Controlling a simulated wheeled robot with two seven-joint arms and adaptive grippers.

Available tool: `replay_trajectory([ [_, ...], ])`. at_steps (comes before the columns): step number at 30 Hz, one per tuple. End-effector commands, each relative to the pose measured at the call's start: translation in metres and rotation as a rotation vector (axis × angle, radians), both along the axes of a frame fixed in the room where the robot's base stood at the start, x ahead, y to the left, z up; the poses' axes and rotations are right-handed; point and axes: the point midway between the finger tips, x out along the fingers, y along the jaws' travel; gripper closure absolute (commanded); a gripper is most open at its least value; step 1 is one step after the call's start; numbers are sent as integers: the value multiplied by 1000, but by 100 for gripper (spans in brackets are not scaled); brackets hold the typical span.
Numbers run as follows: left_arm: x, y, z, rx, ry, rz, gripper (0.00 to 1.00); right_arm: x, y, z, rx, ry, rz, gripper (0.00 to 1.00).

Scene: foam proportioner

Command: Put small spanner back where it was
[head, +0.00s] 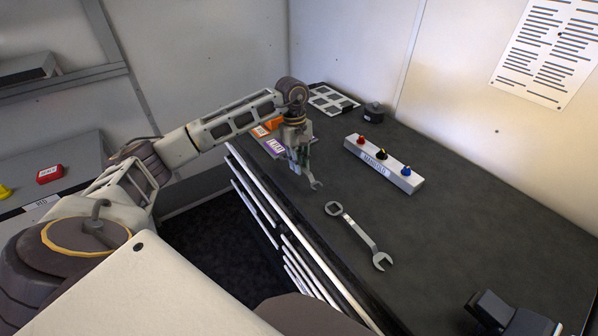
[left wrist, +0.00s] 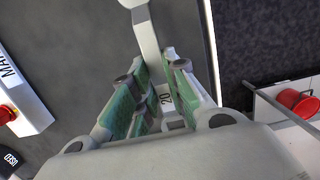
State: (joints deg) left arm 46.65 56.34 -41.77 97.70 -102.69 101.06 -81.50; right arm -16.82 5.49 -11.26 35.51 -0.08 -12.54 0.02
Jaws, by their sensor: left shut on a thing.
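My left gripper (head: 302,168) is shut on the small spanner (head: 316,184), above the near left edge of the dark bench. The spanner's open jaw end hangs below the fingers in the head view. In the left wrist view, the small spanner (left wrist: 147,38) runs up and away from between the green-padded fingers (left wrist: 158,85), with the mark "20" on its shank. A larger spanner (head: 358,236) lies flat on the bench, apart from the held one.
A manifold block (head: 384,164) with red, dark and blue knobs stands behind. Orange (head: 272,123) and purple (head: 275,147) items lie near my left gripper. A round dark object (head: 373,112) stands at the back. A dark object (head: 510,315) is at bottom right. The bench's right middle is clear.

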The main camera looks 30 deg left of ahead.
Motion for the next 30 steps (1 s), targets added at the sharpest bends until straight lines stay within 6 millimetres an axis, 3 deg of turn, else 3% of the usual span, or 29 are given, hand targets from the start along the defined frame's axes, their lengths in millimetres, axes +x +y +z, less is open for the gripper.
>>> replay_trajectory([
  [13, 0, 0, -35, -1, 1, -1, 100, -3, 3, 5, 4, 3, -1, 60],
  [28, 0, 0, -40, 0, 0, 0, 100, -3, 9, 2, 10, 3, -2, 60],
  [29, 0, 0, -40, 0, 0, 0, 84, -3, 9, 2, 10, 3, -2, 60],
  [30, 0, 0, -40, 0, 0, 0, 78, -3, 9, 2, 9, 3, -2, 60],
])
